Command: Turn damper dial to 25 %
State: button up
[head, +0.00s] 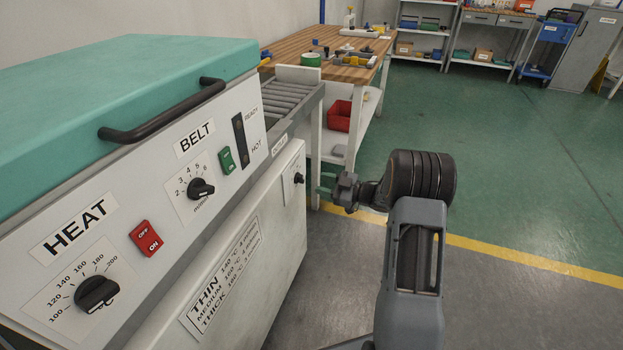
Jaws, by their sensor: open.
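A small black dial (298,178) sits near the right end of the lower white cabinet front. No scale or percent marks can be read around it, so I cannot tell its setting or be sure it is the damper dial. A small label (280,145) above it is too oblique to read. My gripper (325,190) is open and apparently empty, to the right of this dial in the picture. It points left toward the cabinet front and looks apart from the dial. Two larger knobs are labelled: the HEAT dial (97,293) and the BELT dial (201,189).
A red switch (146,238), a green switch (227,160) and a black handle (165,110) are on the teal-topped machine. A roller conveyor (290,95) leads to a wooden workbench (320,42). A red bin (341,116) stands below. The green floor (520,160) at right is clear.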

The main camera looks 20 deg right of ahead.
jog(key=p+v, duration=0.1)
jog(key=v, duration=0.6)
jog(key=shift+s+d, duration=0.15)
jog(key=shift+s, duration=0.05)
jog(key=w+r+m+t+h+p, duration=0.2)
jog(key=r+m+h+p, duration=0.2)
jog(key=r+h+p, duration=0.65)
jog(key=w+r+m+t+h+p, duration=0.1)
jog(key=w+r+m+h+p, duration=0.25)
jog(key=r, duration=1.15)
jog(key=s+a+r+m+g+h+p, duration=0.3)
jog(key=s+r+m+g+p, duration=0.15)
jog(key=s+r+p, duration=0.6)
jog(key=s+a+r+m+g+y+p, duration=0.1)
jog(key=s+a, duration=0.3)
jog(key=s, duration=0.4)
jog(key=s+a+r+m+g+y+p, duration=0.1)
jog(key=s+a+g+p, duration=0.3)
jog(key=s, duration=0.5)
jog(key=shift+s+r+m, duration=0.3)
jog(key=shift+r, duration=0.1)
